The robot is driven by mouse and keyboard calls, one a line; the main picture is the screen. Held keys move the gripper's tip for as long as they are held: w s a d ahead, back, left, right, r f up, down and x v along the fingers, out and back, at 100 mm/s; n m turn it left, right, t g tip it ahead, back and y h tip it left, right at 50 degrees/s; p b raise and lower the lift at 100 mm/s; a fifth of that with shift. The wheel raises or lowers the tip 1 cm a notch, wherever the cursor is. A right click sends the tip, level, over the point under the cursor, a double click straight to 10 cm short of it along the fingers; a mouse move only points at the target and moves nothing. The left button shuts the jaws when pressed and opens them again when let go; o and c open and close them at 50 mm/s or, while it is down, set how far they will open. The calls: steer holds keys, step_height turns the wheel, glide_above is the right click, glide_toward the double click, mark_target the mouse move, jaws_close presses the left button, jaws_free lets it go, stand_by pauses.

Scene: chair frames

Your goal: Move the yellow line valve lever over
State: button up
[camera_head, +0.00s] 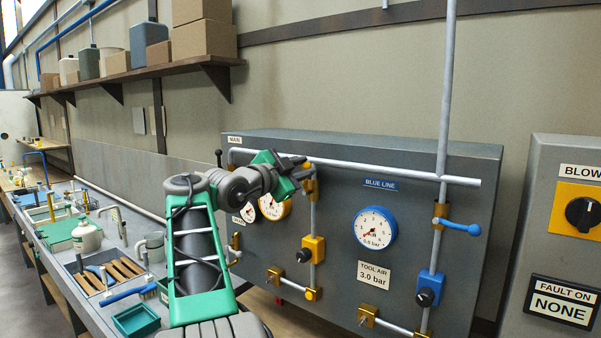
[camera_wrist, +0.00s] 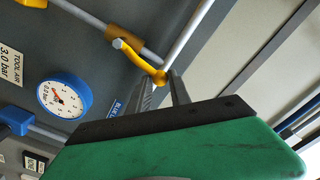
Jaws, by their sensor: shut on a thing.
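The yellow lever (camera_wrist: 136,55) shows in the wrist view, running from a pale round end beside a brass valve body (camera_wrist: 124,34) to a rounded yellow tip. My gripper (camera_wrist: 164,84) is shut on the tip end of this lever, with one dark finger on each side. In the head view my gripper (camera_head: 298,172) is at the upper yellow line valve, in front of the grey panel. There my wrist and fingers hide most of the lever and part of the valve.
A blue lever (camera_head: 460,227) sits on the right pipe, beside a blue-rimmed gauge (camera_head: 374,230). A yellow regulator (camera_head: 313,249) with a black knob is below my gripper. A horizontal pipe (camera_head: 400,175) crosses above. A grey blower box (camera_head: 520,240) stands at right; a cluttered bench (camera_head: 100,200) lies left.

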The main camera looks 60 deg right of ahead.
steer(key=shift+s+f, duration=0.4)
jaws_close()
steer(key=b, duration=0.1)
steer(key=s+b, duration=0.1)
steer(key=s+f+b, duration=0.1)
steer(key=shift+a, duration=0.25)
steer(key=shift+r, duration=0.1)
steer(key=shift+s, duration=0.1)
